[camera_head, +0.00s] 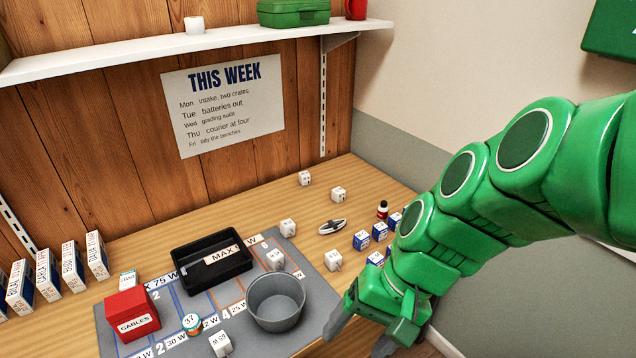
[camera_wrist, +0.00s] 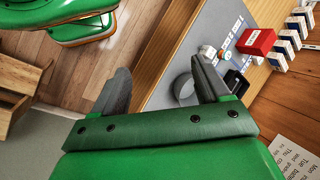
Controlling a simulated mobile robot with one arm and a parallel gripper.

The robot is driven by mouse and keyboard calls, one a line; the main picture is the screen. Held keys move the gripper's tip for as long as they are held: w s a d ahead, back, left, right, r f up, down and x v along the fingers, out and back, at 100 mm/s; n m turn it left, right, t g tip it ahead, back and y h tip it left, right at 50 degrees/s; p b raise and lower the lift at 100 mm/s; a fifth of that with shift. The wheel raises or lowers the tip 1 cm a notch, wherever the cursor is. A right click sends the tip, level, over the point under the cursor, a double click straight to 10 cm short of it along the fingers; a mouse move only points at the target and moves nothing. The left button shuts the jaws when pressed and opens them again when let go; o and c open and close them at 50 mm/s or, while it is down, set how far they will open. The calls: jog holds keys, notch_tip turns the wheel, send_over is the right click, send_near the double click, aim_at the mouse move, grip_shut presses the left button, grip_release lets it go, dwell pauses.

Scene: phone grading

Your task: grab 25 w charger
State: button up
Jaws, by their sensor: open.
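A white cube (camera_head: 220,343) at the front of the mat seems to read 60 W. My gripper (camera_head: 360,333) is open and empty at the table's front right edge, apart from the chargers. In the wrist view its fingers (camera_wrist: 162,82) are spread, with the table's edge beyond.
A grey mat (camera_head: 318,297) with printed watt labels carries a grey cup (camera_head: 276,312), a black tray (camera_head: 186,277) and a red CABLES box (camera_head: 125,304). Small blue boxes (camera_head: 362,240), a small bottle (camera_head: 382,209) and a dark oval object (camera_head: 332,227) stand right. White boxes (camera_head: 72,267) line the left.

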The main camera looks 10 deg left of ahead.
jog(key=w+a+r+m+y, duration=0.1)
jog(key=w+a+r+y, duration=0.1)
jog(key=w+a+y, duration=0.3)
jog(key=w+a+r+m, duration=0.1)
jog(key=w+a+r, duration=0.1)
jog(key=a, duration=0.5)
jog(key=w+a+r+m+y, duration=0.1)
jog(key=w+a+r+y, duration=0.1)
jog(key=w+a+y, duration=0.3)
jog(key=m+t+h, duration=0.2)
jog(key=m+t, duration=0.9)
jog(key=m, duration=0.9)
send_over(285, 224)
jog(key=s, duration=0.6)
notch_tip(285, 224, down, 20)
jog(key=w+d+f+m+h, duration=0.1)
jog(key=f, duration=0.3)
jog(key=w+d+f+m+h, duration=0.1)
jog(key=d+f+m, duration=0.1)
jog(key=f, duration=0.2)
jog(key=w+d+f+m+t+h, duration=0.1)
jog(key=f, duration=0.3)
jog(key=shift+d+f+m+h, duration=0.25)
jog(key=shift+f+m+h, duration=0.05)
jog(key=shift+f, duration=0.05)
jog(key=shift+x, duration=0.85)
jog(key=shift+r+x, duration=0.2)
jog(key=shift+x, duration=2.7)
jog(key=shift+a, duration=0.15)
jog(key=c, duration=1.1)
